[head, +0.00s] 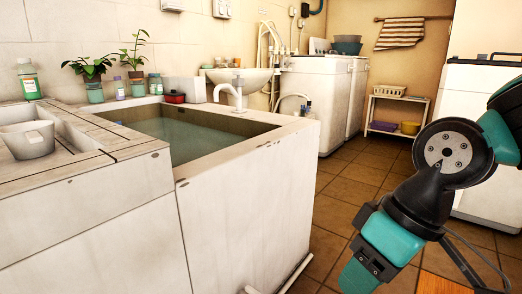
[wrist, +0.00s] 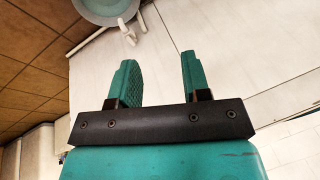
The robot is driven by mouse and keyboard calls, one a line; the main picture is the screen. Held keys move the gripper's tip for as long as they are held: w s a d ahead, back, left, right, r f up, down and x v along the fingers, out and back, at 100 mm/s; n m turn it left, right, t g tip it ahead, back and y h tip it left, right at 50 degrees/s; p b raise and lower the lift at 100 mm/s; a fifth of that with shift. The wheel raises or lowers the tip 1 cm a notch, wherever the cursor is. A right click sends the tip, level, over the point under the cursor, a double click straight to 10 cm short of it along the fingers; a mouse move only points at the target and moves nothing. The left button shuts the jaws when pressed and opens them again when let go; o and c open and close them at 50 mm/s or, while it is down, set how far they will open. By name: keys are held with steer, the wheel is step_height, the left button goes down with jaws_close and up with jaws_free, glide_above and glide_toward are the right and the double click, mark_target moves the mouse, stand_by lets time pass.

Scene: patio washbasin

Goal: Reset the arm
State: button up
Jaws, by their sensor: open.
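My gripper (wrist: 157,68) is open in the wrist view, with two teal fingers apart on a dark crossbar. Nothing shows between the fingers. A pale wall or panel surface fills much of the view behind them. In the head view my arm comes in from the right side and bends down toward the bottom edge; the fingers do not show there.
A basin of water (head: 188,137) in a white block stands left of my arm. A grey pot (head: 27,140) sits on the slatted counter (head: 85,162). Washing machines (head: 318,100) and a low rack (head: 396,116) stand behind. Brown tiled floor (head: 345,187) is open between.

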steer(key=s+d+r, duration=0.1)
steer(key=s+d, duration=0.1)
steer(key=s, duration=0.4)
step_height(320, 180, up, 38)
steer(key=p, duration=3.8)
steer(key=shift+a, duration=0.2)
